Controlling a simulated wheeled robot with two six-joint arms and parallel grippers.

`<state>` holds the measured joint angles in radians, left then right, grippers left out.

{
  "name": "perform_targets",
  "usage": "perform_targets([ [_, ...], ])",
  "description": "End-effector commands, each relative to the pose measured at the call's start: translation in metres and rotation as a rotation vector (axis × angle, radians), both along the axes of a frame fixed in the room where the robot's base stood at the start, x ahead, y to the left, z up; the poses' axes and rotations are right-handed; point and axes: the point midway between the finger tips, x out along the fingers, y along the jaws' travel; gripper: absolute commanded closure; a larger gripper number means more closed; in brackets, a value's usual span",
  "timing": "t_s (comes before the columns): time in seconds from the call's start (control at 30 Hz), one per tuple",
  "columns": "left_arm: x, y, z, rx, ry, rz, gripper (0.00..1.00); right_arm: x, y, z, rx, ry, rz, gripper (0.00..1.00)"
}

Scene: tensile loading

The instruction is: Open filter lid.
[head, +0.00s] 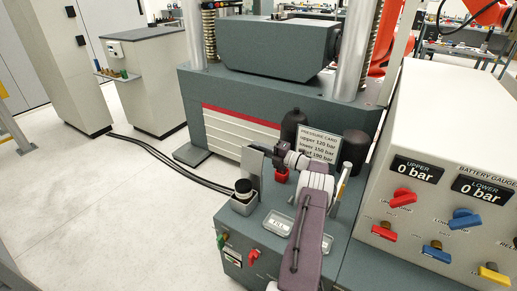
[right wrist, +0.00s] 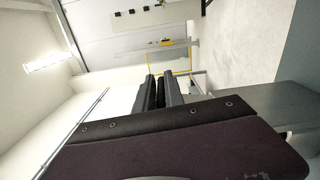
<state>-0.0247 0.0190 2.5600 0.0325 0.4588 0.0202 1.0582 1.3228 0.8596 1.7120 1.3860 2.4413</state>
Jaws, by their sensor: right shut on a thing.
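The filter housing (head: 243,206) is a small grey box on the left side of the dark green cabinet top, with a black cylindrical filter (head: 243,188) showing in it. A grey plate that looks like its lid (head: 253,166) stands steeply upright behind the filter. My right gripper (head: 274,148) reaches in from the right, at the plate's upper edge, and is shut on it as far as I can tell. The exact contact is small and dark. In the right wrist view the dark fingers (right wrist: 160,92) are close together. My left gripper is not in view.
A pressure card (head: 318,143) stands behind my right arm, near black cylinders (head: 354,150). A red part (head: 282,175) sits just below the gripper. Labelled trays (head: 279,225) lie in front. A gauge panel (head: 440,185) with knobs rises at right. Floor at left is open, with black hoses.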

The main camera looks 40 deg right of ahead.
Motion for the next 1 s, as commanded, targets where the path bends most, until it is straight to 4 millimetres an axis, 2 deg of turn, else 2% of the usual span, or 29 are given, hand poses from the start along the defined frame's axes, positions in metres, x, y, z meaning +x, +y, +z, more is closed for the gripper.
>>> perform_targets([
  [0.03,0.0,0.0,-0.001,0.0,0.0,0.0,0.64,-0.001,0.002,-0.009,0.006,0.015,0.003,0.78],
  [0.07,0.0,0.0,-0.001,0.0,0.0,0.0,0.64,-0.001,0.002,-0.009,0.006,0.015,0.003,0.7],
  [0.1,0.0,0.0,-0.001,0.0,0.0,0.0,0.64,-0.001,0.002,-0.009,0.006,0.013,0.003,0.67],
  [0.37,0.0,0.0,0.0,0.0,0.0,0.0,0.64,-0.001,0.001,-0.004,0.003,0.007,0.003,0.67],
  [0.47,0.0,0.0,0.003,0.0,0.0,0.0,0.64,-0.001,0.001,0.004,0.002,0.007,0.003,0.67],
  [0.67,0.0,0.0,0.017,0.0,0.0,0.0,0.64,-0.002,0.0,0.042,0.002,0.008,0.0,0.67],
  [1.0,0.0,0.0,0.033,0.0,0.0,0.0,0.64,-0.066,-0.015,0.078,0.003,0.008,-0.001,0.67],
])
